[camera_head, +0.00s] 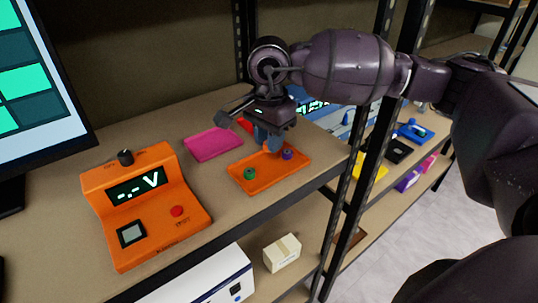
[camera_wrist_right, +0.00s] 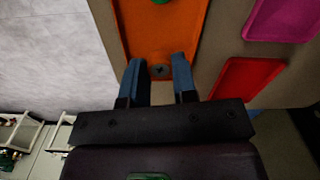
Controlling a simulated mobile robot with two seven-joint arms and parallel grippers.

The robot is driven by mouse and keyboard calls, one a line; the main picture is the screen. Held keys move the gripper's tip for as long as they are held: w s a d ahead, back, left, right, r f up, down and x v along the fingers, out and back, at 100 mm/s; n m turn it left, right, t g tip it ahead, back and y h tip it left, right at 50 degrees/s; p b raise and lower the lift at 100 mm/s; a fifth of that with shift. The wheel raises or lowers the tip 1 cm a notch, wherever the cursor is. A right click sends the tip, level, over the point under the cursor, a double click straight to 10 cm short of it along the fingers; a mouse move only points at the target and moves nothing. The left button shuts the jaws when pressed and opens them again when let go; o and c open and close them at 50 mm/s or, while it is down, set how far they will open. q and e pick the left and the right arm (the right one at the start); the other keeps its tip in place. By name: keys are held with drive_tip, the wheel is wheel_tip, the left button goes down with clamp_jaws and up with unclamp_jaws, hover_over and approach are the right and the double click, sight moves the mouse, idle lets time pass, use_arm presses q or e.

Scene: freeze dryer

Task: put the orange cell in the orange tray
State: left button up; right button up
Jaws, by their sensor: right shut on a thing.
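The orange tray (camera_head: 240,183) lies on the bench shelf near its front edge, with a green cell (camera_head: 250,174) at its left side and a purple cell (camera_head: 288,155) toward its right. My right gripper (camera_head: 269,146) points down over the tray's back part. Its blue fingers are shut on a small round orange cell, seen between the fingertips in the right wrist view (camera_wrist_right: 160,71). The orange tray (camera_wrist_right: 130,35) lies behind it there. I cannot tell whether the held cell touches the tray floor. My left gripper is not in view.
An orange voltage tester (camera_head: 150,205) stands left of the tray. A pink tray (camera_head: 213,144) lies behind left, and a red tray (camera_wrist_right: 245,78) lies beside the orange one. A shelf post (camera_head: 352,185) stands right of the bench. A monitor (camera_head: 40,90) is at far left.

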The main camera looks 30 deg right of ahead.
sight(269, 166)
drive_tip(key=shift+f, duration=2.35)
drive_tip(key=shift+f, duration=0.15)
drive_tip(key=shift+o, duration=1.4)
drive_tip(key=o, duration=0.5)
drive_tip(key=shift+c, duration=0.2)
wheel_tip(269, 166, up, 11)
drive_tip(key=shift+f, duration=0.1)
drive_tip(key=shift+r, duration=0.8)
